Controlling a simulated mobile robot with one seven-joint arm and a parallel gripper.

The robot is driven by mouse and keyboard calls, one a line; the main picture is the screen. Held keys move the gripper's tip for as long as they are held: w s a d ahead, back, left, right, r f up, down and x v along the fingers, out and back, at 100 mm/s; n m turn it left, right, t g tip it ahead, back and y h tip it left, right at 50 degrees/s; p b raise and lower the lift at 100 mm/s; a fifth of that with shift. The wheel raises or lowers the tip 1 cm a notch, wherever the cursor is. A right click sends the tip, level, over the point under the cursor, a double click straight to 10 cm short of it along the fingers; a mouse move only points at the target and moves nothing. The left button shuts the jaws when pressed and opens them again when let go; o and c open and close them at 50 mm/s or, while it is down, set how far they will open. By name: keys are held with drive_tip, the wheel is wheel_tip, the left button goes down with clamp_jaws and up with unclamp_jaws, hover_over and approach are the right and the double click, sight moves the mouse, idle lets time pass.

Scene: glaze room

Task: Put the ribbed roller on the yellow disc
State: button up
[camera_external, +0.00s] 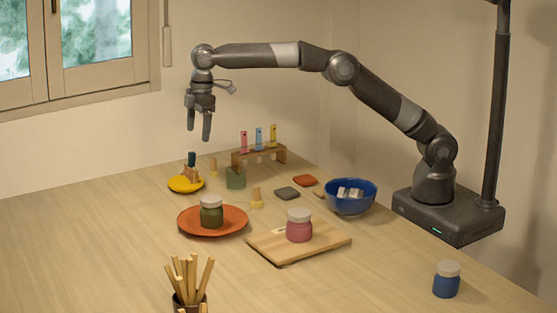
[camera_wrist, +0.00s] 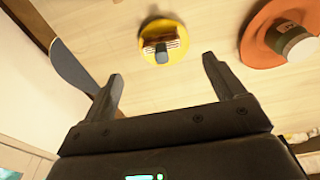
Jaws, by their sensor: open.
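The yellow disc (camera_external: 178,185) lies flat at the back left of the table; it also shows in the wrist view (camera_wrist: 146,50). A brown, striped piece with a dark handle (camera_external: 191,160), which looks like the ribbed roller, stands on the disc with its handle up. In the wrist view the roller (camera_wrist: 172,44) sits near the disc's middle, handle towards the camera. My gripper (camera_external: 199,133) is open and empty, fingers down, above the roller and apart from it. Its fingers (camera_wrist: 162,68) show nothing between them in the wrist view.
An orange plate (camera_external: 190,228) with a green jar is close to the disc. A board (camera_external: 275,254) with a pink jar, a blue bowl (camera_external: 350,203) and a cup of sticks (camera_external: 190,297) stand further off.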

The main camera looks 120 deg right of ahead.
drive_tip(key=s+a+r+t, duration=0.1)
drive_tip(key=s+a+r, duration=1.2)
drive_tip(key=a, duration=0.4)
drive_tip(key=s+a+f+t, duration=0.15)
drive_tip(key=s+a, duration=0.25)
drive_tip(key=s, duration=0.7)
drive_tip(key=s+a+f+t, duration=0.15)
drive_tip(key=s+a, duration=0.25)
drive_tip(key=s, duration=0.7)
drive_tip(key=s+a+f, duration=0.2)
drive_tip(key=s+f, duration=0.6)
drive_tip(key=s, duration=0.3)
drive_tip(key=shift+a+f, duration=0.25)
drive_tip(key=shift+f, duration=0.1)
